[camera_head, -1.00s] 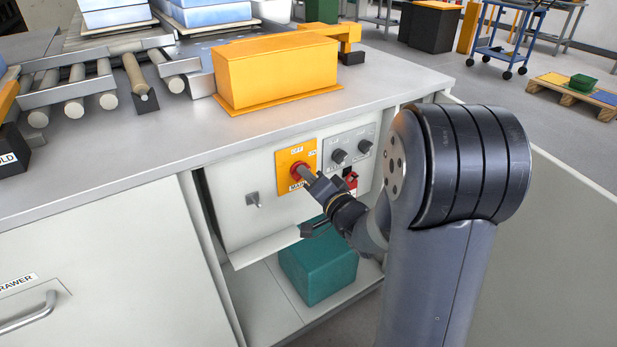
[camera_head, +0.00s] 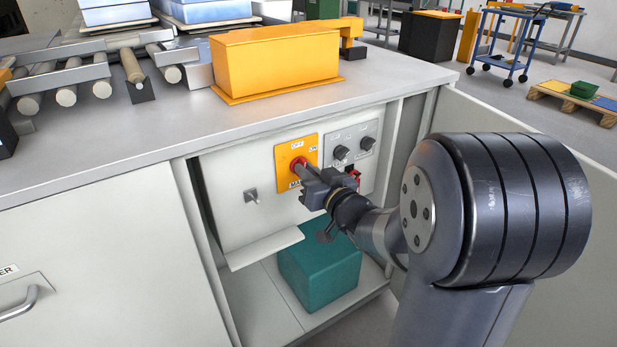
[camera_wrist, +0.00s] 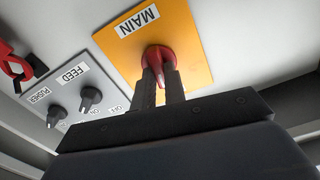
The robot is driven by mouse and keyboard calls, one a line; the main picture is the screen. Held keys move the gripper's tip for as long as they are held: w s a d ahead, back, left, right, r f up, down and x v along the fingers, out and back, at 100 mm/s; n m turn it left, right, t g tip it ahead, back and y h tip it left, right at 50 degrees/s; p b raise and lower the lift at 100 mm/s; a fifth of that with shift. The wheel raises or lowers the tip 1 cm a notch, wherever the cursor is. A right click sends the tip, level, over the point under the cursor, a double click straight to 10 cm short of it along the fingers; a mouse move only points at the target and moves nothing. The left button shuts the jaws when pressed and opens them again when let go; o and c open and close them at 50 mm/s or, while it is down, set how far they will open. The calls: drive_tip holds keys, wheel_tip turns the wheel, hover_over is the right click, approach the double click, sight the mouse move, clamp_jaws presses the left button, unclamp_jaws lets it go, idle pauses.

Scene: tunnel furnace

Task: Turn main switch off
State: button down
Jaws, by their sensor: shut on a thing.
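The main switch is a red rotary knob (camera_head: 299,164) on a yellow plate (camera_head: 284,177) marked MAIN, OFF and ON, set in the grey panel inside the open cabinet. In the wrist view the red knob (camera_wrist: 159,60) sits on the yellow plate (camera_wrist: 195,50). My gripper (camera_head: 306,172) reaches the knob from the front right. In the wrist view its two dark fingers (camera_wrist: 160,85) are shut on the knob, one on each side. The gripper hides part of the knob and the plate's lower right in the head view.
Right of the plate is a grey panel with two black knobs (camera_head: 341,152), labelled FEED and PUSHER in the wrist view (camera_wrist: 90,97). A red item (camera_wrist: 17,62) hangs beside them. A teal box (camera_head: 320,272) stands below. An open door (camera_head: 535,130) flanks the right.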

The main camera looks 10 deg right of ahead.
drive_tip(key=shift+n+b, duration=0.4)
drive_tip(key=shift+n, duration=0.6)
drive_tip(key=c, duration=1.5)
unclamp_jaws()
drive_tip(key=shift+o, duration=0.2)
drive_tip(key=p+v, duration=0.3)
drive_tip(key=v, duration=0.8)
drive_tip(key=shift+w+a, duration=0.1)
drive_tip(key=shift+w, duration=0.05)
